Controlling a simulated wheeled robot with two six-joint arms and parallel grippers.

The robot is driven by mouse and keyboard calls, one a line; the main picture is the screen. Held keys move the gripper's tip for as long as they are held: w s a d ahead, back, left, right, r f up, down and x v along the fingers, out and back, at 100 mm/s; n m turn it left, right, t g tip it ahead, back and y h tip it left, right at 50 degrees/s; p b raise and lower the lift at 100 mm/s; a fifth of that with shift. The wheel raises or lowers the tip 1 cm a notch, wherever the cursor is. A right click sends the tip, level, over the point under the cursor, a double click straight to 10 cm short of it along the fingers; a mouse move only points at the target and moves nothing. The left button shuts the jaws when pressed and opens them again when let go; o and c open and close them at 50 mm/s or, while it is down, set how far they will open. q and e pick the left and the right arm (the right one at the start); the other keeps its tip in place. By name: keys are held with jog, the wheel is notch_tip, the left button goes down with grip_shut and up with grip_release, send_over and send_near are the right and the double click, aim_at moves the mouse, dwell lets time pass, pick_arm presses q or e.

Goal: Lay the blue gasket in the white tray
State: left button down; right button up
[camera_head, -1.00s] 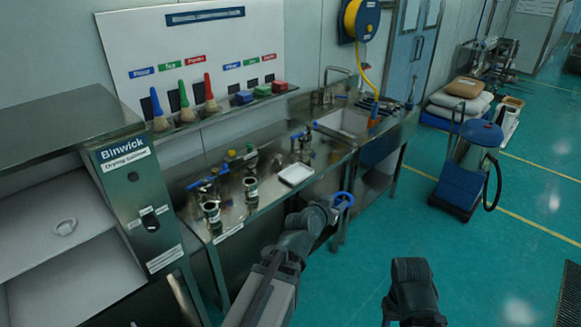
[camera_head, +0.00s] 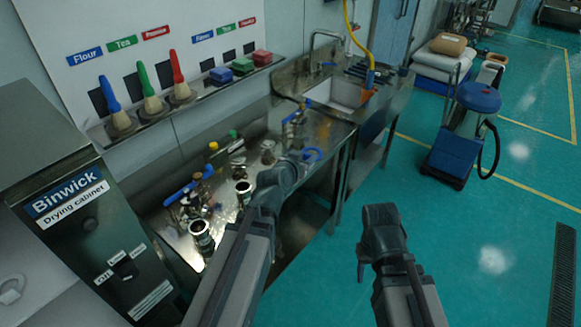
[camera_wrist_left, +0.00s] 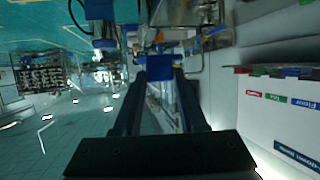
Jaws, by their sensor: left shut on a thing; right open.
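The blue gasket (camera_head: 313,154) is a ring held at the tip of my left gripper (camera_head: 302,160), over the right part of the steel bench. In the left wrist view, blue (camera_wrist_left: 160,68) shows between the fingers of my left gripper (camera_wrist_left: 160,80). My right gripper (camera_head: 362,265) is open and empty, low over the green floor, right of the bench.
The steel bench (camera_head: 225,225) carries metal fittings (camera_head: 201,235) and blue-handled valves along its left part. A sink (camera_head: 335,92) lies beyond. The drying cabinet (camera_head: 90,225) stands at left. A blue vacuum (camera_head: 462,135) stands on the floor at right.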

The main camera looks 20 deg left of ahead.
pick_arm(q)
jog(key=a+f+b, duration=0.2)
jog(key=f+b, duration=0.4)
jog(key=f, duration=0.1)
jog(key=s+a+f+n+y+b, duration=0.1)
jog(key=a+f+b, duration=0.1)
jog(key=f+b, duration=0.5)
jog(key=shift+f+y, duration=0.3)
jog(key=shift+f, duration=0.2)
pick_arm(e)
notch_tip(320, 180, down, 15)
pick_arm(q)
jog(key=shift+w+r, duration=0.1)
